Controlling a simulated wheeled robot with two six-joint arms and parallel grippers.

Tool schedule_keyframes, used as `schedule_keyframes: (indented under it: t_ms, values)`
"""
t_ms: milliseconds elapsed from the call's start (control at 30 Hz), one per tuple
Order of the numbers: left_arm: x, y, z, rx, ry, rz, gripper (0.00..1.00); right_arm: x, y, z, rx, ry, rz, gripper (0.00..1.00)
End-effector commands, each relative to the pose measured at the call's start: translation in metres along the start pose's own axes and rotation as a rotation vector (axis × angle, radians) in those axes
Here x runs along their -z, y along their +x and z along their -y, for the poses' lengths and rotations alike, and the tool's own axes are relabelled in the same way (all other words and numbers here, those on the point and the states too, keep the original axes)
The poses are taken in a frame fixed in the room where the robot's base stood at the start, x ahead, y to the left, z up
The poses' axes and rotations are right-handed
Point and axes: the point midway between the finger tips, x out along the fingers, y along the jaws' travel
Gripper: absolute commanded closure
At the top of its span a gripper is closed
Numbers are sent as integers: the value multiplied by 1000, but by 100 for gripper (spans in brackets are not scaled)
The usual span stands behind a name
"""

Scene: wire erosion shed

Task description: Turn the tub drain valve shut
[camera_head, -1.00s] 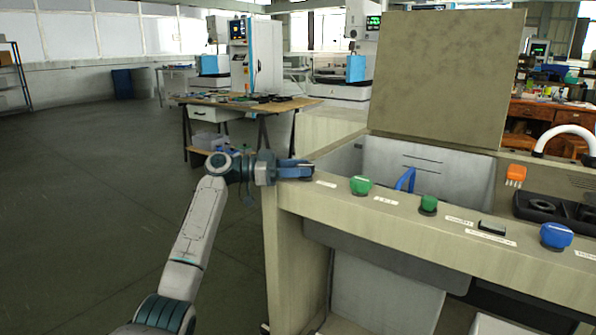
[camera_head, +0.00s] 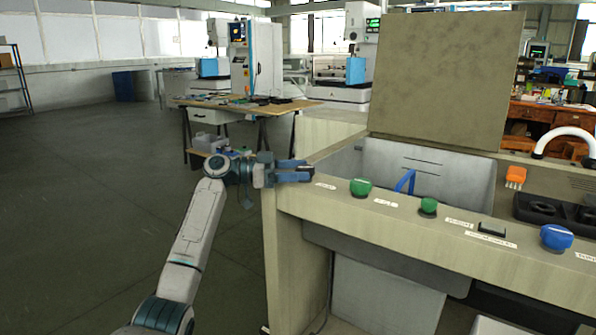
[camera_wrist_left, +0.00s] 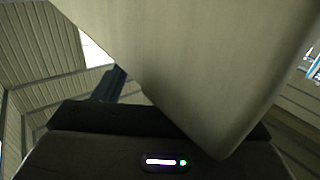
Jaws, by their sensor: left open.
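My left gripper (camera_head: 306,172) is at the near left corner of the beige machine's tub, just above its front ledge. Its blue fingers and a dark part show there, and the jaws are open with nothing seen between them. In the left wrist view, a broad beige panel (camera_wrist_left: 190,70) fills the middle, close to the gripper, and one blue finger (camera_wrist_left: 112,84) shows at its left. A blue handle (camera_head: 405,181) stands inside the tub (camera_head: 430,165). No part is clearly readable as the drain valve. My right gripper is out of view.
A raised beige panel (camera_head: 445,75) stands behind the tub. Open floor (camera_head: 90,220) lies left.

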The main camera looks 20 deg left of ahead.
Motion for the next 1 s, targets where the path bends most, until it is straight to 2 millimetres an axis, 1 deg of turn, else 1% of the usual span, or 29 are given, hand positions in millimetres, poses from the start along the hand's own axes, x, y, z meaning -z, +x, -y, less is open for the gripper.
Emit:
schedule_keyframes:
  t_ms: [167, 300, 400, 500, 600, 700, 1000]
  values:
    - [-1, -29, 1, 3, 0, 4, 35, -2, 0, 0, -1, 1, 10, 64]
    - [-1, -59, 1, 4, -1, 4, 35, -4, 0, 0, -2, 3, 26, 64]
    - [-1, -77, 1, 3, 0, 4, 35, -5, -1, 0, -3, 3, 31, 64]
    - [-1, -91, 0, 2, -1, 3, 35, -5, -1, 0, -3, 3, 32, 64]
    - [-1, -100, 0, 0, -1, 1, 35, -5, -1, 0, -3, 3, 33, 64]
    - [-1, -104, 0, 0, -1, 1, 35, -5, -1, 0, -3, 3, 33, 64]
    - [-1, -104, 0, 0, -1, 1, 35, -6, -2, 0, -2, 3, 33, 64]
